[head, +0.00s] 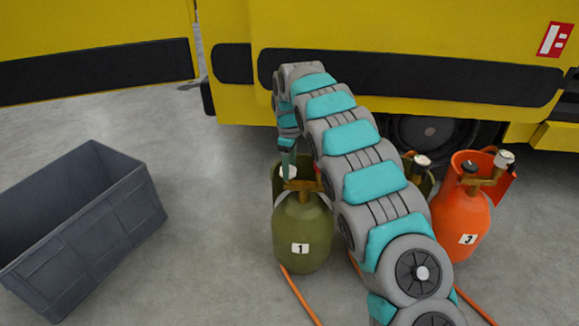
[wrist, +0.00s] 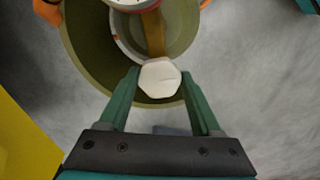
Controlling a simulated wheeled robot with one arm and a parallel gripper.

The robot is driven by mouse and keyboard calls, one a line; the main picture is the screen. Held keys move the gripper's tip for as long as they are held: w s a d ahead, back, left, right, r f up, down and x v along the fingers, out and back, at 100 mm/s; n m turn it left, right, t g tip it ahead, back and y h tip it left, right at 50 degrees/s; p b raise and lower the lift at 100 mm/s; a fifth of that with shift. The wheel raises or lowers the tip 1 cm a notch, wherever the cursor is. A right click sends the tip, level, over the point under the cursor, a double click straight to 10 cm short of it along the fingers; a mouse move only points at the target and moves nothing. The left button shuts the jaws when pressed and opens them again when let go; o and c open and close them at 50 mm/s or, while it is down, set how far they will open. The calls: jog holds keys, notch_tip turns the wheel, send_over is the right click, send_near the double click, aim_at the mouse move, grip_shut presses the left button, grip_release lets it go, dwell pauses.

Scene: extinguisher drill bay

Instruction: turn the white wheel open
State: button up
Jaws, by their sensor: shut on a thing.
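The white wheel (wrist: 160,78) is a faceted knob at the end of a brass valve stem (wrist: 153,32). It sits inside the open collar of the olive cylinder marked 1 (head: 303,238). My gripper (wrist: 160,73) reaches down over the collar, with one green finger on each side of the wheel, shut on it. In the head view my gripper (head: 288,160) is at the top of this cylinder, and my arm hides part of the area. The wheel's turn angle cannot be told.
An orange cylinder marked 3 (head: 460,225) stands to the right; another olive cylinder (head: 426,182) is mostly hidden behind my arm. Orange hoses (head: 300,298) lie on the floor. A grey crate (head: 95,235) is at left. A yellow vehicle (head: 400,25) closes off the back.

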jog(key=shift+r, duration=0.1)
jog(key=o, duration=1.4)
notch_tip(320, 180, up, 7)
jog(key=shift+f, duration=0.1)
jog(key=shift+r, duration=0.4)
